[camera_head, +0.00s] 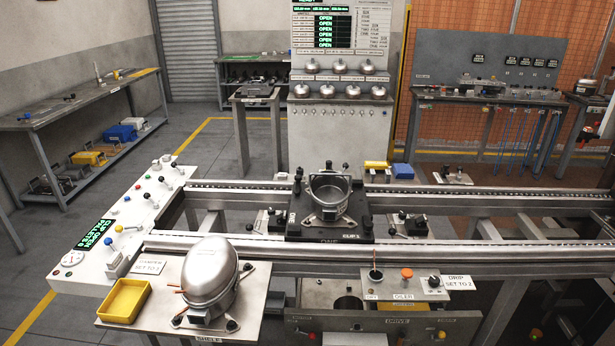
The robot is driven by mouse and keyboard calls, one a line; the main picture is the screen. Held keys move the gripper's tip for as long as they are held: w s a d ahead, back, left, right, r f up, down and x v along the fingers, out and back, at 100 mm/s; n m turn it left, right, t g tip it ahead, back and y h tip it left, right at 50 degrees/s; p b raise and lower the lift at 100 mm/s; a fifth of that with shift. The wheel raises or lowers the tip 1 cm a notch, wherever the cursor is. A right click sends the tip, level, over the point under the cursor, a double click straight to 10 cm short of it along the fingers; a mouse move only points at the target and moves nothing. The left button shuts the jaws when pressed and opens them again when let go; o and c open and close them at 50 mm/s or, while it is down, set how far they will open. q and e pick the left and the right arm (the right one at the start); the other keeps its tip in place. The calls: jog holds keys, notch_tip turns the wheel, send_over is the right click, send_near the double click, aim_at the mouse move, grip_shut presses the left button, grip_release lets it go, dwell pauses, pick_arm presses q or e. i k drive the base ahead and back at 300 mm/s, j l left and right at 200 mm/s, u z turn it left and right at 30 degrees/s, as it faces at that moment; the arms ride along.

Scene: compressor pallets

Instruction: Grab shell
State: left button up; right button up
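A shiny silver domed shell (208,272) sits on a light plate (262,290) at the front left, with feet at its base and copper-coloured stubs at its side. A label (208,339) on the plate's front edge seems to read "SHELL". A second, open silver housing (328,193) with a raised handle-like rim stands on a dark pallet (295,228) on the rails behind. Neither of my grippers shows in the head view, and nothing touches the domed shell.
A yellow tray (124,300) lies left of the shell. A control panel (105,235) with buttons and a green display is behind it. Metal rails (480,257) run across behind the plate. A small panel with knobs (405,287) is to the right.

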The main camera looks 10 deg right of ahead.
aim_at(329, 191)
jog(key=z, duration=1.3)
jog(key=i+j, duration=0.1)
jog(key=i, duration=0.5)
jog(key=i+j, duration=0.1)
jog(key=i, duration=0.55)
